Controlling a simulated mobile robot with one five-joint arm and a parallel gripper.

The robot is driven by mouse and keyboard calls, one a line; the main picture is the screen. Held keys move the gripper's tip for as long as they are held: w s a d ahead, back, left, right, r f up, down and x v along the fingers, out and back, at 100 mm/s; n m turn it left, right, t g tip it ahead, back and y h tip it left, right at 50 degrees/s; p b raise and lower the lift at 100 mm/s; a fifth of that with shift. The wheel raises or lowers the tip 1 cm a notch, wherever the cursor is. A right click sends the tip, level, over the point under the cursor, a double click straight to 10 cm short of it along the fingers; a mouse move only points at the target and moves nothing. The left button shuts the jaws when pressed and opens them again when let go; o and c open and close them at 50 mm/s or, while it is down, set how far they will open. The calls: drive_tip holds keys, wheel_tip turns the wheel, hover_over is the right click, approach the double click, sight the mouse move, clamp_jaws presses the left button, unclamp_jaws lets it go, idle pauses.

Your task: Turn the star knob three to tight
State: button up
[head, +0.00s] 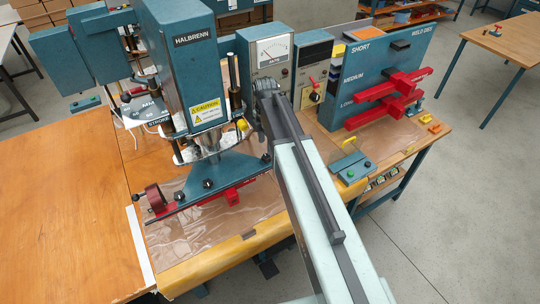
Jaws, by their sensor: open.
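The blue Halbrenn welding press (191,60) stands on the wooden table, left of centre. Below its head, a red electrode bar (233,196) is mounted along a blue plate. I cannot tell which is star knob three, or how tight any is. My arm reaches in from the bottom right. My gripper (268,92) is at its far end, open, in front of the meter panel. Its fingertips are small and partly hidden by the arm.
The meter panel (271,50) and a dark dial (315,97) stand behind my arm. A tool board (375,60) holds red weld dies (392,98). Clear sheet (215,222) covers the front. The left tabletop (60,210) is bare.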

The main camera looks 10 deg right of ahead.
sight(266, 155)
wheel_tip(266, 155, down, 6)
drive_tip(key=b, duration=0.5)
drive_tip(key=shift+f, duration=0.2)
drive_tip(key=shift+r, duration=0.1)
